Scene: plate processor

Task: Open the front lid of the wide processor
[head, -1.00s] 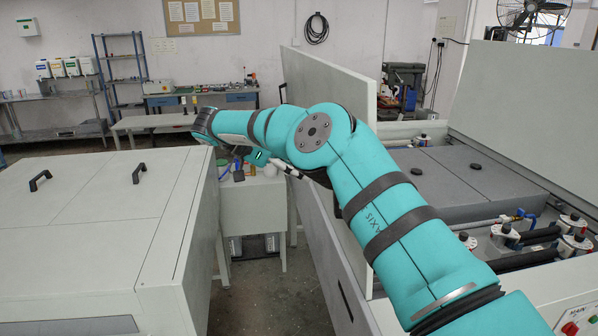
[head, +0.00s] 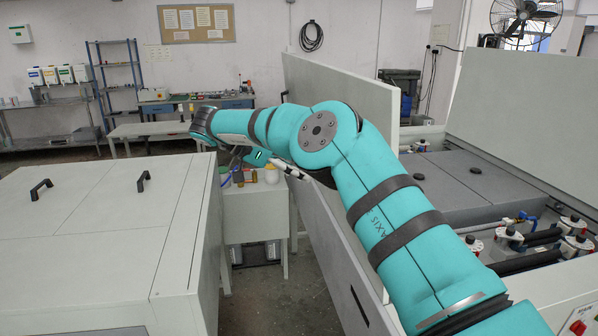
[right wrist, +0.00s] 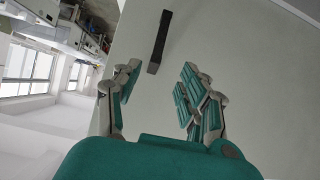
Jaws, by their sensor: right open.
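The wide processor on the right has a pale grey panel (head: 345,98) standing upright along its left side, which looks like its front lid. A dark handle (head: 358,306) shows low on the panel's outer side, partly near the picture edge. My right arm reaches across this panel in the head view, and its hand is mostly hidden behind the arm. In the right wrist view my right gripper (right wrist: 160,72) is open and empty. A black bar handle (right wrist: 160,42) on a pale panel (right wrist: 235,50) lies ahead, between the fingertips in the picture, not gripped. My left gripper is out of view.
A closed grey machine (head: 110,215) with two black handles stands on the left. A narrow aisle with a small white cabinet (head: 255,215) lies between the machines. Another upright panel (head: 525,120) stands at the right, behind dark grey covers (head: 470,185) and rollers.

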